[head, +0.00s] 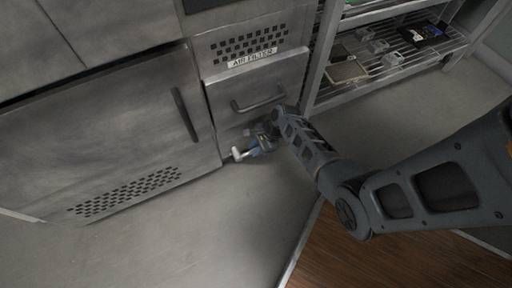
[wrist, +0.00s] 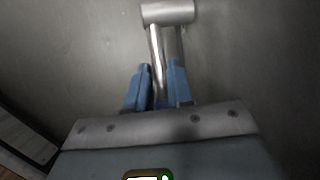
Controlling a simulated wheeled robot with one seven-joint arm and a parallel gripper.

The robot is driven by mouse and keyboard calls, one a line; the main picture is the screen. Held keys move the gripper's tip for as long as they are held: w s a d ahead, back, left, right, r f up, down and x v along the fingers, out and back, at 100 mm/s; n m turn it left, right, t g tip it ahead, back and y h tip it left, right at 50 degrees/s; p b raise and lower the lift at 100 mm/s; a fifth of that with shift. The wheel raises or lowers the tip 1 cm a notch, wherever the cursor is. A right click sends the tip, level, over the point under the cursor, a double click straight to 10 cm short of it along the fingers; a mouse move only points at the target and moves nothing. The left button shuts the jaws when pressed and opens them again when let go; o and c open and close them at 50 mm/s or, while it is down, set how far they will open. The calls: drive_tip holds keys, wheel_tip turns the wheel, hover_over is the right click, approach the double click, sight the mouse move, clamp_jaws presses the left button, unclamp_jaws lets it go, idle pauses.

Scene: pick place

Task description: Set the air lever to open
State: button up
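The lever is a thin metal rod (wrist: 156,45) with a pale cylindrical crosspiece (wrist: 168,13) at its end. In the wrist view it runs down between the blue fingers of my gripper (wrist: 159,68). The fingers stand apart, one on each side of the rod, with a narrow gap showing. In the head view my gripper (head: 255,150) is low at the cabinet front, beneath the drawer, and the lever's pale end (head: 237,154) sticks out just left of it. The lever's base is hidden. I cannot tell whether a finger touches the rod.
A grey drawer with a bar handle (head: 259,100) is just above my gripper, under a labelled vent panel (head: 250,45). A large cabinet door (head: 95,130) is at left. A wire shelf rack (head: 385,55) stands at right. The floor (head: 190,230) in front is clear.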

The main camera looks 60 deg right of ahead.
clamp_jaws()
drive_tip(key=shift+a+r+p, duration=0.1)
drive_tip(key=shift+r+p, duration=0.3)
drive_tip(key=shift+p, duration=0.45)
drive_tip(key=shift+w+a+r+g+h+p, duration=0.1)
drive_tip(key=shift+g+h+p, duration=0.3)
drive_tip(key=shift+h+p, duration=0.3)
drive_tip(key=shift+o, duration=2.1)
unclamp_jaws()
